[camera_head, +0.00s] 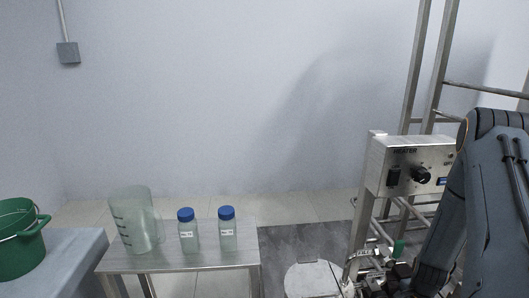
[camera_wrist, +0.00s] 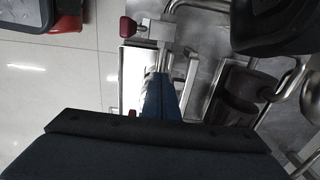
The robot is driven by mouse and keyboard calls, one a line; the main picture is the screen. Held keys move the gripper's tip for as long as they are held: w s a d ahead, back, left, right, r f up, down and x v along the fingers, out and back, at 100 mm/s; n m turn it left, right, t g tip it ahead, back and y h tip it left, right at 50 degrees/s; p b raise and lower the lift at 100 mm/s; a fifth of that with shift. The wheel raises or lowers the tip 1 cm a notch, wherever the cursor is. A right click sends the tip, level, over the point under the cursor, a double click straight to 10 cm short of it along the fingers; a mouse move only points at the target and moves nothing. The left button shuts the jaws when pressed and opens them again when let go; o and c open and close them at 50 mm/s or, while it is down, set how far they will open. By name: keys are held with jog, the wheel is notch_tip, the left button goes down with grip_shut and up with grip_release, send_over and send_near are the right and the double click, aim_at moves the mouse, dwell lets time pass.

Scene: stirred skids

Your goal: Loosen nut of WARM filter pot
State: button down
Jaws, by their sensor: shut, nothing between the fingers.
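My gripper (camera_wrist: 162,76) shows in the wrist view as narrow blue fingers closed together, with nothing between them. Its dark palm fills the bottom of that view. In the head view a round steel lid (camera_head: 313,279) shows at the bottom edge, with a small pale label (camera_head: 359,254) beside it, too small to read surely. The filter pot's nut cannot be made out. In the wrist view a red knob (camera_wrist: 128,26) on a steel block (camera_wrist: 158,30) sits just beyond the fingertips. My grey arm covers the right of the head view.
A steel box marked HEATER (camera_head: 411,165) with a black knob stands on a pipe frame. A steel table (camera_head: 180,261) at left holds a clear jug (camera_head: 135,222) and two blue-capped bottles. A green bucket (camera_head: 20,250) is far left. Steel pipes (camera_wrist: 197,62) crowd the wrist view's right.

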jog(key=shift+s+d+p, duration=0.25)
jog(key=shift+s+p, duration=0.4)
jog(key=shift+s, duration=0.15)
jog(key=shift+s+a, duration=0.1)
dwell(0.3)
notch_tip(320, 180, up, 6)
jog(key=p, duration=0.4)
jog(key=shift+s+a+p, duration=0.15)
jog(key=shift+a+p, duration=0.1)
jog(key=shift+p, duration=0.1)
jog(key=n+b, duration=0.2)
jog(key=b, duration=0.1)
jog(key=w+n+b, duration=0.1)
jog(key=n+b, duration=0.1)
jog(key=b, duration=0.2)
jog(key=n+b, duration=0.2)
jog(key=b, duration=0.2)
jog(key=shift+w+d+r, duration=0.1)
jog(key=shift+w+r, duration=0.15)
jog(key=shift+r, duration=0.15)
